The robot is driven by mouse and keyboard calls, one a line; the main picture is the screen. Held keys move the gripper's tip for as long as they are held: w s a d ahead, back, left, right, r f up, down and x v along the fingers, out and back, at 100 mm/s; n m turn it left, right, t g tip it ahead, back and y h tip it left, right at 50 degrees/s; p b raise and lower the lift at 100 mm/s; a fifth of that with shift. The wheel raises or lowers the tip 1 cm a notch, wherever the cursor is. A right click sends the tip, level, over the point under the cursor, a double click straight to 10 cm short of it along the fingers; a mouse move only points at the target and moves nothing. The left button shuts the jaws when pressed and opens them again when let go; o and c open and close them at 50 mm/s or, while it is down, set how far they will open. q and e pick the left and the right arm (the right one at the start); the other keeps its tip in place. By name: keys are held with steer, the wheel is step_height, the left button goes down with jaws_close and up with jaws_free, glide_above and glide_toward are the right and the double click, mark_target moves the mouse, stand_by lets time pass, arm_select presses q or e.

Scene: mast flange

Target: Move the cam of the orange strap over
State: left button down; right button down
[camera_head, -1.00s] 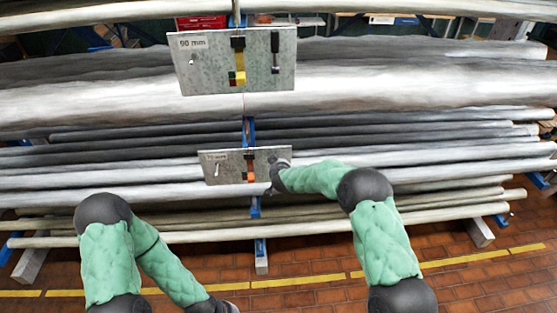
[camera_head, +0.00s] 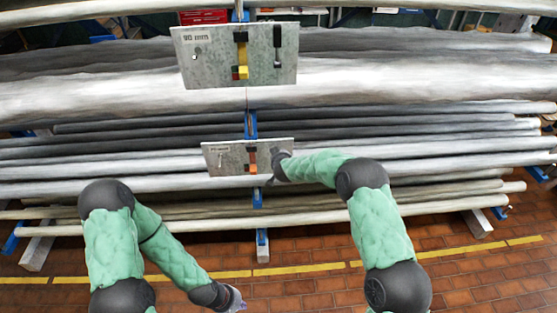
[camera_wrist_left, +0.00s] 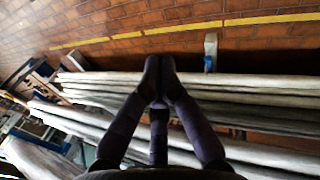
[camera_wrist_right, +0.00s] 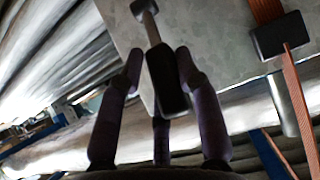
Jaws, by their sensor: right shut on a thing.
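The orange strap (camera_head: 251,161) runs down the lower grey plate (camera_head: 225,160). In the right wrist view the orange strap (camera_wrist_right: 299,95) passes a black block (camera_wrist_right: 280,37). Beside it a black handle (camera_wrist_right: 167,88) on a metal rod (camera_wrist_right: 149,25) sits between the fingers of my right gripper (camera_wrist_right: 160,60), which is shut on it; I cannot tell if this is the cam itself. In the head view my right gripper (camera_head: 276,168) is at the plate's right edge. My left gripper (camera_wrist_left: 160,65) has its fingertips together, shut and empty, low over the floor (camera_head: 240,300).
An upper plate (camera_head: 215,70) marked 90 mm carries a yellow strap (camera_head: 241,55) and a black handle (camera_head: 277,40). Long grey pipes (camera_head: 400,85) lie across the rack behind and below the plates. The brick floor (camera_head: 310,290) in front is clear.

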arm_select(q)
steer(key=w+d+r+m+t+h, duration=0.15)
steer(key=w+m+t, duration=0.35)
steer(key=w, duration=1)
steer(key=w+r+m+t+h, duration=0.15)
steer(key=w+m+t, duration=0.4)
steer(key=w, duration=0.95)
steer(key=w+d+r+m+g+h, duration=0.3)
steer(key=r+m+h, duration=0.35)
steer(key=m, duration=0.85)
steer(key=w+r+m+g+h, duration=0.45)
steer(key=w+r+m, duration=0.2)
steer(key=m, duration=0.85)
steer(key=w+d+r, duration=0.2)
steer(key=w+d, duration=0.3)
steer(key=d, duration=0.5)
steer(key=shift+r+t+h, duration=0.3)
steer(key=shift+t+h, duration=0.1)
